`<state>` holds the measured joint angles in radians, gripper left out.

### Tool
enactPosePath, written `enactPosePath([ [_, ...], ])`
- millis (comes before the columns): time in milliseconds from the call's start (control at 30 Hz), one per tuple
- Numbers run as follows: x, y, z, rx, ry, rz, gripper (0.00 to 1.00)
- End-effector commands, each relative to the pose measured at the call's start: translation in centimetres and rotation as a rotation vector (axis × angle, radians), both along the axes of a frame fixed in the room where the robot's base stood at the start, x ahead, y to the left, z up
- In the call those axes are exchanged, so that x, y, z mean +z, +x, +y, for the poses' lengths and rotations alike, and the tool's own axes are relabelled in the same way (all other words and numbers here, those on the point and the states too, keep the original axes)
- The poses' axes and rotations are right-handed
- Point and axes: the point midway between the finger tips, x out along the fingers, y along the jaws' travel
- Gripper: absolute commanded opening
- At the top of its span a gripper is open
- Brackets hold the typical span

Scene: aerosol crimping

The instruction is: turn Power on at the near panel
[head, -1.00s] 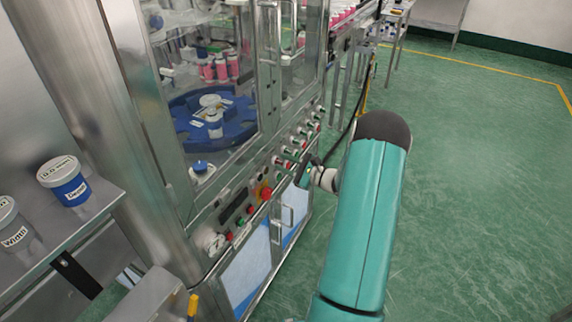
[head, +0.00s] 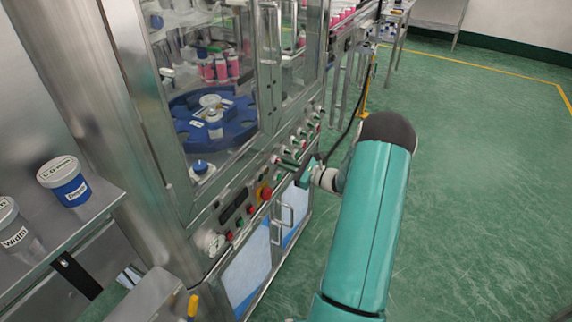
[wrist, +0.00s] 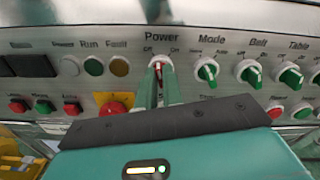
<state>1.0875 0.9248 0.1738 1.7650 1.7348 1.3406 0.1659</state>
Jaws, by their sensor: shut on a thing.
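The near panel (wrist: 230,45) fills the upper part of the wrist view, with a row of labelled switches. The Power knob (wrist: 158,63) is under the "Power" label with Off and On marks; a little red and white of it shows between my fingers. My gripper (wrist: 158,78) is shut on this knob, one finger on each side. The fingers hide much of the knob, so its exact angle is hard to tell. In the head view my gripper (head: 304,174) is at the panel's front, partly hidden by my wrist.
To the right are the Mode knob (wrist: 207,71), Belt knob (wrist: 250,73) and Table knob (wrist: 291,78). A red button on a yellow plate (wrist: 113,110) sits just below left of my fingers. Run and Fault lamps are further left. Green floor (head: 480,190) is clear at right.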

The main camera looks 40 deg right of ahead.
Motion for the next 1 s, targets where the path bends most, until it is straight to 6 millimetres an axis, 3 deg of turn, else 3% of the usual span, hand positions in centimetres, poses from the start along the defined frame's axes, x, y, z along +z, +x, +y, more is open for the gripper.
enactPosePath([
  [600,-0.02,0.04,-0.31,0.000,0.530,0.188,0.00],
  [1000,-0.10,0.07,-0.41,-0.001,0.722,0.257,0.00],
])
